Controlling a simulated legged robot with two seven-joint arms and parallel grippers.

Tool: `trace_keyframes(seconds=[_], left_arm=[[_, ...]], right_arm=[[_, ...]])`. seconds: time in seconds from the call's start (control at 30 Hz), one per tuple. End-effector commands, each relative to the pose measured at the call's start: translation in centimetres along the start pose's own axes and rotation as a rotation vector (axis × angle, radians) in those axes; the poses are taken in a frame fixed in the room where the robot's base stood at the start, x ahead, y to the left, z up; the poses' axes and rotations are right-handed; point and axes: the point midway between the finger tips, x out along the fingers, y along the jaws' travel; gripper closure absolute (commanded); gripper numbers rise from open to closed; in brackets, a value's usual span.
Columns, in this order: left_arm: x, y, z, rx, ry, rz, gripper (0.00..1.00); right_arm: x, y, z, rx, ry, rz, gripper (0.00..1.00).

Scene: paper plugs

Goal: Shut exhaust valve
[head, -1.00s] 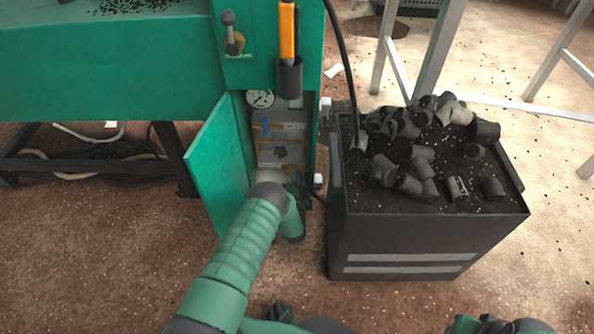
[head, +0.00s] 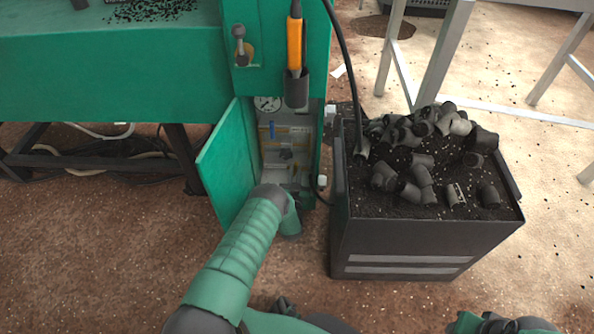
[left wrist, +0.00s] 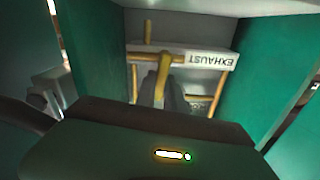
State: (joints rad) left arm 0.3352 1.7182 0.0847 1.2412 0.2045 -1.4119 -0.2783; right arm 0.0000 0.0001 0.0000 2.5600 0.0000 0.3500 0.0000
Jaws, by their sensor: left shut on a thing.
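The exhaust valve's brass handle (left wrist: 163,65) shows in the left wrist view, beside a white plate with the upside-down label EXHAUST (left wrist: 208,61). My left gripper (left wrist: 165,92) is shut on this handle, its dark fingers reaching in from below. In the head view my left arm reaches into the open cabinet (head: 229,165) under the green machine. There the gripper (head: 287,156) is small and dark, partly hidden by my wrist, and the handle cannot be made out. My right gripper cannot be made out.
The cabinet door stands open to the left of my arm. A black bin (head: 405,245) of dark plugs stands close to the right. Brown floor is free at the left front.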

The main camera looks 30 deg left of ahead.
Motion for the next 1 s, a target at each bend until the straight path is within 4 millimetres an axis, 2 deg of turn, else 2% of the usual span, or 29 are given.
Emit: trace_keyframes(seconds=[0.3, 0.87, 0.9, 1.0], left_arm=[[-0.31, -0.35, 0.56, -0.142, -0.013, 0.002, 1.0], [-0.34, -0.42, 0.68, -0.176, -0.014, 0.002, 1.0], [-0.35, -0.43, 0.69, -0.176, -0.015, 0.002, 0.85], [-0.27, -0.44, 0.56, -0.176, -0.012, 0.002, 0.72]], right_arm=[[-0.44, 0.0, -0.1, 0.0, 0.0, 0.0, 0.65], [-0.49, 0.0, -0.12, 0.0, 0.0, 0.0, 0.65], [-0.49, 0.0, -0.12, 0.0, 0.0, 0.0, 0.65], [-0.49, 0.0, -0.11, 0.0, 0.0, 0.0, 0.65]])
